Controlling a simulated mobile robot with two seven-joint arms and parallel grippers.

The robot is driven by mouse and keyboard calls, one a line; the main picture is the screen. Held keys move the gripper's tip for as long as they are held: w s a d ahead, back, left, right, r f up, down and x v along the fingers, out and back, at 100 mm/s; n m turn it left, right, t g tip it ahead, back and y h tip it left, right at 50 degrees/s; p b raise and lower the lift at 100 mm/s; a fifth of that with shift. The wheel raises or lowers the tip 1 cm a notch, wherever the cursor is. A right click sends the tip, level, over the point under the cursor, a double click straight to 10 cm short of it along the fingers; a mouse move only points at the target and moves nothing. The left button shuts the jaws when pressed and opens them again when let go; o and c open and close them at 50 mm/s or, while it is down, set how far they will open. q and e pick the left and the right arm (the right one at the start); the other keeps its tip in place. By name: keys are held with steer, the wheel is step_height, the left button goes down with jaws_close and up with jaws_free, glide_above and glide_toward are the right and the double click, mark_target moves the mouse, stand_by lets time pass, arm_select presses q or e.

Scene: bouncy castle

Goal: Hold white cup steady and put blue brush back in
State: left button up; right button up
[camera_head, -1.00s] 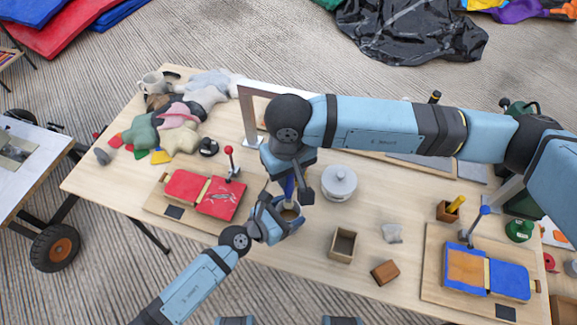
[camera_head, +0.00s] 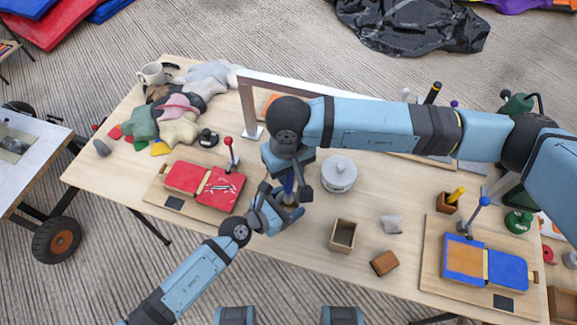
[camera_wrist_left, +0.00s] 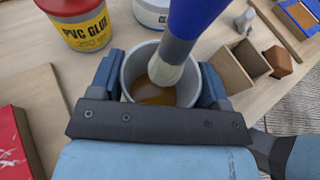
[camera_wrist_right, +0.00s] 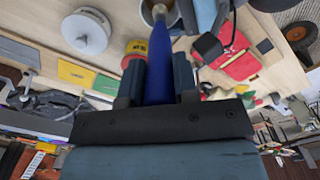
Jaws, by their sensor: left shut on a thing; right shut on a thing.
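My left gripper (camera_wrist_left: 160,85) is shut around the white cup (camera_wrist_left: 131,68), whose mouth faces up with some brown-orange stuff inside. The cup shows partly in the head view (camera_head: 293,207), in my left gripper (camera_head: 277,208). My right gripper (camera_wrist_right: 158,85) is shut on the handle of the blue brush (camera_wrist_right: 158,72). In the left wrist view the brush (camera_wrist_left: 192,28) points down, slightly tilted, with its pale bristles at the cup's mouth. I cannot tell how deep they reach. In the head view my right gripper (camera_head: 292,180) is above the cup, mostly hidden by its arm.
A PVC glue tin (camera_wrist_left: 80,24) and a white lidded pot (camera_head: 339,175) stand close to the cup. A wooden box (camera_head: 343,237) and brown block (camera_head: 384,263) are to its right. A red-covered board (camera_head: 203,187) is to the left. My right arm spans the table.

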steer(key=shift+f, duration=0.6)
stand_by(0.3)
steer(key=shift+f, duration=0.3)
steer(key=shift+f, duration=0.4)
stand_by(0.3)
steer(key=shift+f, duration=0.35)
steer(key=shift+f, duration=0.4)
steer(key=shift+f, duration=0.35)
stand_by(0.3)
steer(key=o, duration=1)
